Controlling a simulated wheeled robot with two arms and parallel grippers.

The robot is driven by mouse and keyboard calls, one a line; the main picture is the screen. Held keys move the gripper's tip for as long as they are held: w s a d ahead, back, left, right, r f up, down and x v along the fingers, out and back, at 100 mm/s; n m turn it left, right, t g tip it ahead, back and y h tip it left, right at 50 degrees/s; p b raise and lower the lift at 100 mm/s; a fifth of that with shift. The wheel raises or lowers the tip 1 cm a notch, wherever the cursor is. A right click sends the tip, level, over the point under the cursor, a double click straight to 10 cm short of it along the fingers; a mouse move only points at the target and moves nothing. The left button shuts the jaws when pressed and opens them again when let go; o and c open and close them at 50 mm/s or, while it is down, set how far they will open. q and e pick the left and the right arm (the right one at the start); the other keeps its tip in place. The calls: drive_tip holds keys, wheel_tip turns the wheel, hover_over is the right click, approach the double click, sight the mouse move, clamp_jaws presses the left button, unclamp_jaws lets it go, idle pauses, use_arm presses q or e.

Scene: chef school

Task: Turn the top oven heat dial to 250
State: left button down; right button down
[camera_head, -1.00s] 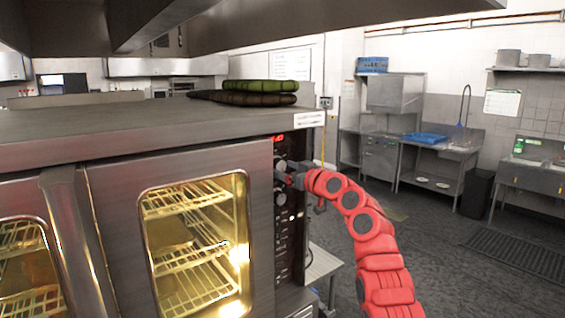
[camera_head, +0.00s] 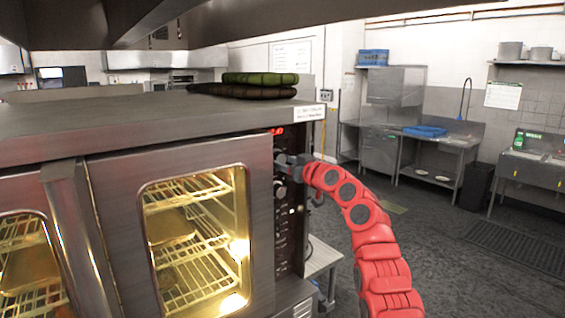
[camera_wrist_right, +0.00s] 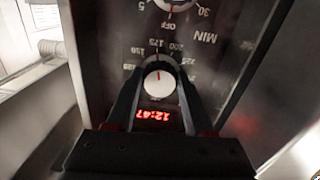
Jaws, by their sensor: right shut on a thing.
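The top heat dial is a round white-faced knob with a red pointer line, in the middle of the right wrist view (camera_wrist_right: 160,88). It also shows at the top of the control panel in the head view (camera_head: 279,158). Its pointer is toward the picture's top, near the 175 and 200 marks; the exact reading is unclear. My right gripper (camera_head: 292,165) is at the panel. In the right wrist view its two dark fingers (camera_wrist_right: 161,68) are shut on the dial's sides. My left gripper is not in view.
The oven (camera_head: 120,165) has lit glass doors. A red clock display (camera_wrist_right: 160,116) lies beside the dial, and a timer dial (camera_wrist_right: 174,4) with MIN marks lies on its other side. Green and dark folded mitts (camera_head: 260,79) lie on the oven top. Open floor is to the right.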

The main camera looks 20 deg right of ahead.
drive_tip(key=m+b, duration=1)
drive_tip(key=shift+s+m, duration=0.1)
drive_tip(key=shift+m, duration=0.2)
drive_tip(key=shift+a+r+m, duration=0.1)
drive_tip(key=shift+r+m, duration=0.05)
drive_tip(key=shift+m, duration=0.75)
drive_tip(key=m, duration=0.2)
drive_tip(key=shift+r+m, duration=0.15)
drive_tip(key=shift+m, duration=0.15)
drive_tip(key=m, duration=0.2)
drive_tip(key=shift+m+p, duration=0.3)
drive_tip(key=shift+p, duration=0.05)
drive_tip(key=shift+m+p, duration=0.45)
drive_tip(key=shift+m, duration=1.15)
